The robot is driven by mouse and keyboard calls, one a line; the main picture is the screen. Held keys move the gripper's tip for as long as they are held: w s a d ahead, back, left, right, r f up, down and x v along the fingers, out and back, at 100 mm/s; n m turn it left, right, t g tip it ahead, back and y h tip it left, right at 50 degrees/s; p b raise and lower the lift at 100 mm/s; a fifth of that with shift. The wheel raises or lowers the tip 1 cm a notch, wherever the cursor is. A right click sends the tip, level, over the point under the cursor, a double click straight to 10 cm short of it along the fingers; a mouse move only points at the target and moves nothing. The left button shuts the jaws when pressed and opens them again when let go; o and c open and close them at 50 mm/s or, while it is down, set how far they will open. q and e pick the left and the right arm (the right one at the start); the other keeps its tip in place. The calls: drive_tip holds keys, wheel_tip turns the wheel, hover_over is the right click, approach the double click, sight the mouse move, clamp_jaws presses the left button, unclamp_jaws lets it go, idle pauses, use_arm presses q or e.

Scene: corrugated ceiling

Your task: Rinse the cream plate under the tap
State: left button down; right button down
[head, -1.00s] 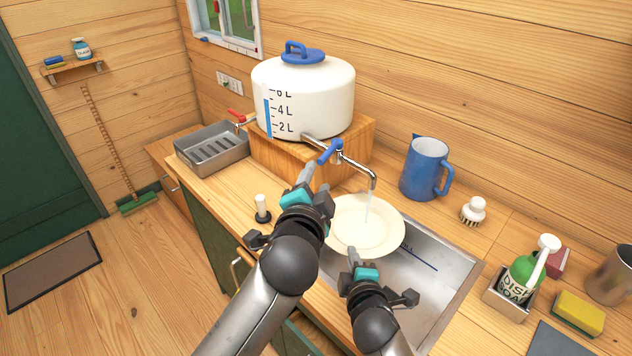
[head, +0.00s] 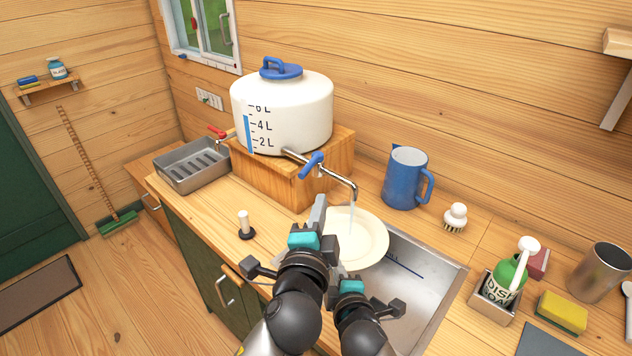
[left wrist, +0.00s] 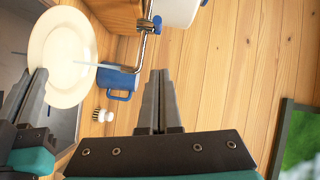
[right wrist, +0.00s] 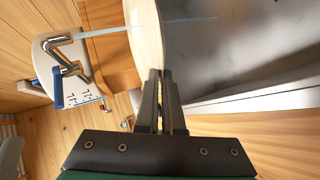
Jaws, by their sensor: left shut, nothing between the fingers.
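The cream plate (head: 368,238) is over the sink (head: 428,268), below the tap spout (head: 354,190). A thin stream of water (head: 351,215) falls from the spout onto it. The tap has a blue lever (head: 312,163). My right gripper (right wrist: 160,78) is shut on the plate's rim; in the head view its fingers are mostly hidden behind my left arm. The plate also shows in the left wrist view (left wrist: 62,50), with my right gripper at its edge. My left gripper (head: 320,208) is shut and empty, in front of the plate's left side and apart from the lever.
A white water tank (head: 283,108) stands on a wooden block (head: 262,180). A blue jug (head: 405,178), brush (head: 456,217), soap bottle (head: 507,273) and yellow sponge (head: 562,312) stand on the counter right of the tap. A white-handled stopper (head: 245,225) stands left of the sink.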

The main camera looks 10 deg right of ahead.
sight(300, 174)
use_arm(q)
drive_tip(key=w+d+f, duration=0.1)
drive_tip(key=w, duration=1)
drive_tip(key=shift+f+m, duration=0.15)
drive_tip(key=shift+m, duration=0.15)
drive_tip(key=shift+w+a+h, duration=0.1)
drive_tip(key=shift+h, duration=0.3)
drive_tip(key=shift+w+a+m+g+h, duration=0.15)
drive_tip(key=shift+w+a+m+h, duration=0.2)
drive_tip(key=shift+a, duration=0.25)
drive_tip(key=shift+w+a+m+g+h, duration=0.15)
drive_tip(key=shift+w+a+m+h, duration=0.15)
drive_tip(key=shift+a, duration=0.3)
drive_tip(key=shift+s, duration=0.1)
